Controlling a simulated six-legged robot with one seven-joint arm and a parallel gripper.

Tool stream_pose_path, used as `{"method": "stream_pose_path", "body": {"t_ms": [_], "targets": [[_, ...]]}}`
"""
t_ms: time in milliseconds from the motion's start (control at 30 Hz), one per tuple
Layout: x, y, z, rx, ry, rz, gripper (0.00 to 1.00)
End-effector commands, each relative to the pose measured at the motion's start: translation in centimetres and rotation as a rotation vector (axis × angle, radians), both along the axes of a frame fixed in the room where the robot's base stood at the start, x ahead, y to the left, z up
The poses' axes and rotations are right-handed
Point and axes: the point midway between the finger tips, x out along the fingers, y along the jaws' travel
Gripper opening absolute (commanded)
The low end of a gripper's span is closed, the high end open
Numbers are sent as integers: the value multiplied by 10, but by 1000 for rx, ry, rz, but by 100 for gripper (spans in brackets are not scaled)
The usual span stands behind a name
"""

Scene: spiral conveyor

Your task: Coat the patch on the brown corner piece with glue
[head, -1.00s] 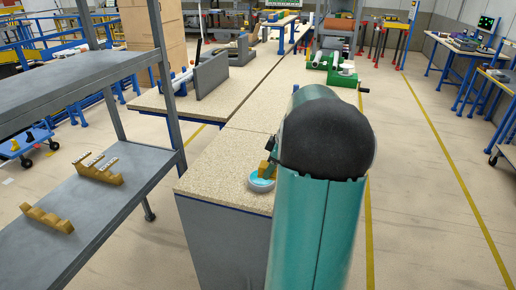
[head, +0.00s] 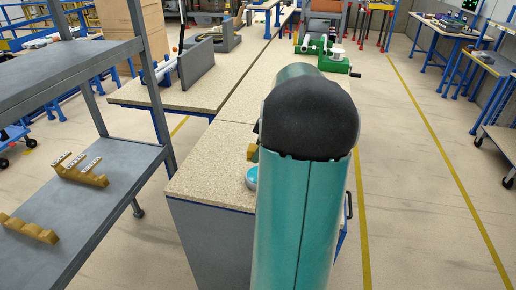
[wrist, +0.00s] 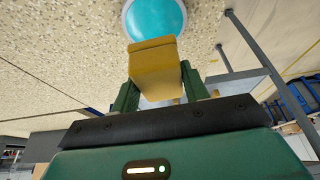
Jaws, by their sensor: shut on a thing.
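My gripper (wrist: 160,90) is shut on a yellow-brown block-like tool (wrist: 153,68). The tool also shows beside my arm in the head view (head: 252,152). A round dish with bright blue contents (wrist: 153,16) stands on the speckled bench; in the head view the dish (head: 251,178) is partly hidden by my arm. The tool appears a little above the dish in the head view. I cannot tell which is the corner piece.
A grey two-level shelf rack (head: 125,158) stands at the left, with a post near the bench. The speckled bench top (head: 212,165) runs away from me, with a grey upright plate (head: 196,62) and green machine (head: 322,50) farther back. The floor at right is open.

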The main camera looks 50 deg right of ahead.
Motion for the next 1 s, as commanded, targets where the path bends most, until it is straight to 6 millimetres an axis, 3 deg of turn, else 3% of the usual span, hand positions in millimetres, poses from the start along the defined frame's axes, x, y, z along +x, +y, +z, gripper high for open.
{"method": "stream_pose_path", "body": {"t_ms": [600,1000], "targets": [[0,-1,-54,1,1,-1,21],[1,-2,-60,-1,-1,-2,21]]}}
